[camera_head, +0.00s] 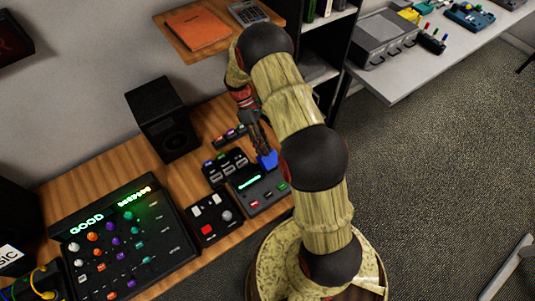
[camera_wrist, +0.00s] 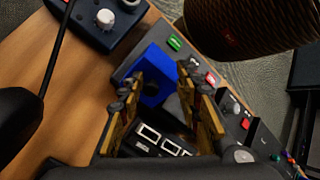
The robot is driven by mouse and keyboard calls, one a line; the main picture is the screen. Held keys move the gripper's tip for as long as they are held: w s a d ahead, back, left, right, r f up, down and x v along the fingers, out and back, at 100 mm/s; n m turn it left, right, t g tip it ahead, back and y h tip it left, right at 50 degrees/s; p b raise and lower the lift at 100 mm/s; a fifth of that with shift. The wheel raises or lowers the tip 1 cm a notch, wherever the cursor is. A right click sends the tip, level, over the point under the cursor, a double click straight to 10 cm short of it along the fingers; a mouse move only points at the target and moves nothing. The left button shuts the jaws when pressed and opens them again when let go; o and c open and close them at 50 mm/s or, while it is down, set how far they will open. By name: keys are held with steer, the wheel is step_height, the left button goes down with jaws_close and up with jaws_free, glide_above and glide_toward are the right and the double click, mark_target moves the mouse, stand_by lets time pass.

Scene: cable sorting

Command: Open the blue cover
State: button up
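The blue cover (camera_head: 267,160) stands up from the far end of a dark box (camera_head: 262,194) with a green display and red and green buttons. In the wrist view the blue cover (camera_wrist: 152,60) shows ahead of my fingertips. My gripper (camera_head: 262,148) is right above the cover, pointing down. In the wrist view my gripper (camera_wrist: 166,82) has its two fingers apart, the left one overlapping the cover in the picture. Whether a finger touches the cover I cannot tell. The fingers hide part of the box.
A black panel with white-framed switches (camera_head: 226,166) and a panel with red and white buttons (camera_head: 215,216) stand close by on the wooden desk (camera_head: 190,184). A large mixer with a GOOD display (camera_head: 120,240) and a black speaker (camera_head: 163,115) are to the left.

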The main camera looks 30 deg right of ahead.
steer(key=shift+s+r+t+b, duration=0.15)
steer(key=shift+s+t+b, duration=0.55)
steer(key=shift+s+t, duration=0.4)
steer(key=shift+s+t+b, duration=0.75)
steer(key=shift+t+b, duration=0.15)
steer(key=shift+b, duration=0.05)
steer(key=s+f+t+b, duration=0.1)
steer(key=s+t+b, duration=0.3)
steer(key=b, duration=0.3)
step_height(320, 180, up, 18)
steer(key=m+t, duration=0.3)
steer(key=m, duration=0.1)
glide_above(269, 157)
steer(key=s+a, duration=0.6)
steer(key=s, duration=0.1)
steer(key=shift+s+a+r+m, duration=0.4)
steer(key=shift+s+r+m, duration=0.1)
steer(key=shift+r, duration=0.15)
